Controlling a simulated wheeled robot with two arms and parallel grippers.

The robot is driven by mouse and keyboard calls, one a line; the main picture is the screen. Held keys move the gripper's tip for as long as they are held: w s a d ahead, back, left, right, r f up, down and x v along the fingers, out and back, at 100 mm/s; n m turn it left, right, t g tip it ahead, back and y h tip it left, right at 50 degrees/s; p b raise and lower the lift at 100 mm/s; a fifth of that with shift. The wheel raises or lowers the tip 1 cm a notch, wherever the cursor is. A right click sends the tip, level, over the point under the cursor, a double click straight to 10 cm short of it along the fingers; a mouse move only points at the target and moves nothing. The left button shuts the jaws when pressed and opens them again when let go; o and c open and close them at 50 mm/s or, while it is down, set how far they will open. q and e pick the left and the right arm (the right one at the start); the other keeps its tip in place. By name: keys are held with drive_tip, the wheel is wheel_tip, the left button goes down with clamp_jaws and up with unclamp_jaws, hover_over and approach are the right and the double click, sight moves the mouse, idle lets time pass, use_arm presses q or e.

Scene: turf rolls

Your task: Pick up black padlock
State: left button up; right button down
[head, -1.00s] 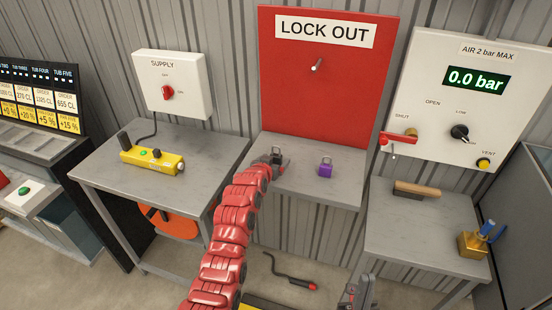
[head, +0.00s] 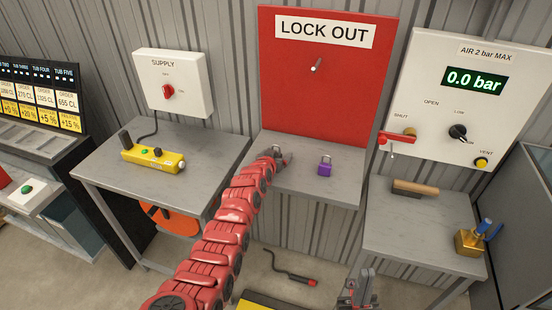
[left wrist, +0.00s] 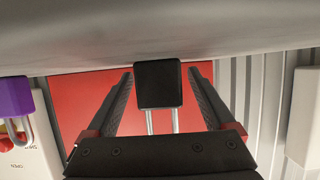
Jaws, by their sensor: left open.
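The black padlock (left wrist: 158,84) shows in the left wrist view with its metal shackle, between the two spread fingers of my left gripper (left wrist: 160,73). A gap shows on each side of it, so the fingers look apart from it. In the head view my left gripper (head: 279,157) is over the left part of the shelf under the red board and hides most of the black padlock. My right gripper (head: 361,286) is low in the head view, away from the shelf; its jaw gap is unclear.
A purple padlock (head: 325,168) stands on the same shelf (head: 300,183) to the right; it also shows in the left wrist view (left wrist: 14,98). The red LOCK OUT board (head: 340,95) rises behind the shelf.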

use_arm(q)
clamp_jaws()
idle(0.3)
drive_tip(key=shift+d+r+b, duration=0.1)
drive_tip(key=shift+r+b, duration=0.2)
drive_tip(key=shift+r, duration=0.45)
drive_tip(key=shift+s+r+b, duration=0.2)
drive_tip(key=shift+r+b, duration=0.1)
drive_tip(key=shift+r, duration=0.15)
drive_tip(key=shift+s+r+b, duration=0.2)
drive_tip(key=shift+r+b, duration=0.05)
drive_tip(key=shift+r, duration=0.2)
drive_tip(key=s+r+b, duration=0.2)
drive_tip(key=s+r, duration=0.1)
drive_tip(key=s, duration=0.4)
drive_tip(key=s+r+b, duration=0.2)
drive_tip(key=s, duration=0.6)
drive_tip(key=shift+r, duration=0.4)
